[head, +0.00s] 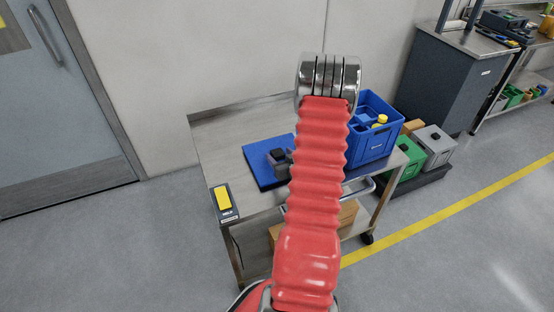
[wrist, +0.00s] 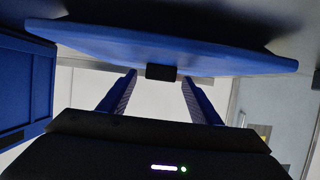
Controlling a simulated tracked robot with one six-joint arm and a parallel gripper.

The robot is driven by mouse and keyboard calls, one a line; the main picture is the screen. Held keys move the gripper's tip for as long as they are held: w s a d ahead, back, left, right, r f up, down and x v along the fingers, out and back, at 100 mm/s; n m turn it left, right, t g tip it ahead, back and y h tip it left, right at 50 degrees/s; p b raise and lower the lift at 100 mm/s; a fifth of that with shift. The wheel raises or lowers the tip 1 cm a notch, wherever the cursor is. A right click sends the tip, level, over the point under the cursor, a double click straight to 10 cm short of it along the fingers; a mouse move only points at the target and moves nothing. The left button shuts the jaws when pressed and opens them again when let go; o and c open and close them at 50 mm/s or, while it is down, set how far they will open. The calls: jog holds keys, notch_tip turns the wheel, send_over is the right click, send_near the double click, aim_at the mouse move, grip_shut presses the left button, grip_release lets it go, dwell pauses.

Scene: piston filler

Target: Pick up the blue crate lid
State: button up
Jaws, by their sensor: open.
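The blue crate lid (head: 258,170) lies flat on the cart top, left of my red arm in the head view. In the wrist view the lid (wrist: 190,48) spans the top of the picture, with a small black handle (wrist: 161,72) on its near face. My gripper (wrist: 158,78) is open, with one finger on each side of the handle and a gap to each. The handle lies between the fingertips, and nothing is clamped. In the head view my arm hides the lid's right part, and a dark grey shape over the lid is partly covered.
A blue crate (head: 388,105) with yellow-topped items stands on the cart right of my arm; its wall (wrist: 18,95) shows at left in the wrist view. A yellow-and-dark device (head: 224,199) lies at the cart's front left corner. Green (head: 409,161) and grey (head: 436,143) crates stand beyond.

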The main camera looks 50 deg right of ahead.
aim_at(279, 155)
jog(key=shift+w+d+f, duration=0.2)
jog(key=shift+w+d, duration=0.05)
jog(key=shift+w, duration=0.2)
jog(key=c, duration=1.3)
notch_tip(279, 155, up, 10)
dwell(0.6)
dwell(0.5)
